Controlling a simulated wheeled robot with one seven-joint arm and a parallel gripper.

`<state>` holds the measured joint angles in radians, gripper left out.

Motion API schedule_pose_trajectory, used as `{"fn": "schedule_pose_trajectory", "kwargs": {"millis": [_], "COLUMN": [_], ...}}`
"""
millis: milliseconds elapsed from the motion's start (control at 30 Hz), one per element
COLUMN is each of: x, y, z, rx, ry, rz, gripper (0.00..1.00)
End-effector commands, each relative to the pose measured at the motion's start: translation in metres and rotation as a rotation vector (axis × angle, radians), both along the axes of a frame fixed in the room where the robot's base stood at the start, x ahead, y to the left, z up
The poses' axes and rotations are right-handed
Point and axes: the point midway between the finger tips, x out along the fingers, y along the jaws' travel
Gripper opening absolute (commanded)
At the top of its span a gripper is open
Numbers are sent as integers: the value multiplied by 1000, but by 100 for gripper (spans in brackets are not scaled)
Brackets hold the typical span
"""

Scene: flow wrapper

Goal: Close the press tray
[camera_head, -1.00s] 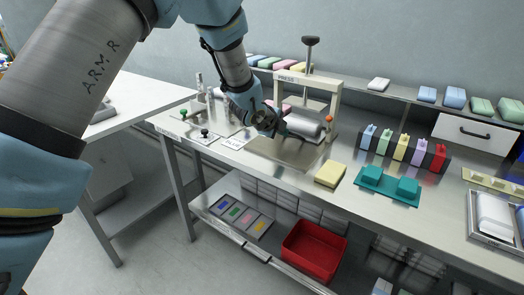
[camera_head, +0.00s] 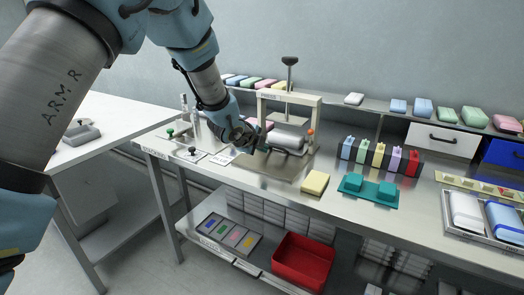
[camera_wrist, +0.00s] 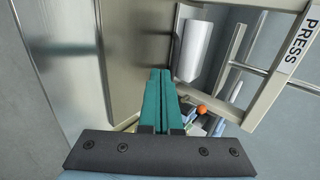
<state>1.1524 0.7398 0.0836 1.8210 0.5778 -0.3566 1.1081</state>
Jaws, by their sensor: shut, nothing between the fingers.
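The press (camera_head: 316,116) is a pale frame with a black-topped screw, standing on the steel bench. A flat brownish-grey plate (camera_head: 262,172), which looks like the press tray, reaches out in front of the press. My gripper (camera_head: 262,147) is at the left of the cylinder, above the plate.
Several coloured blocks stand in a dark rack (camera_head: 382,156). A red bin (camera_head: 303,260) is on the lower shelf. The press post (camera_wrist: 258,80) stands close right of my fingers.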

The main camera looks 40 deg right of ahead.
Motion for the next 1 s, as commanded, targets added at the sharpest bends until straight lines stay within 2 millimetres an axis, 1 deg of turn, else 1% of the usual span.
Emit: {"fn": "schedule_pose_trajectory", "kwargs": {"millis": [33,367,600,700,833,1000], "x": [-1,-9,-16,-19,-20,-21], "y": [4,31,59,67,72,74], "z": [5,26,49,56,60,61], "rx": [-4,-2,-2,-2,-1,0], "ry": [-2,0,-2,0,0,0], "rz": [1,1,2,1,1,1], "gripper": [0,0,0,0,0,0]}}
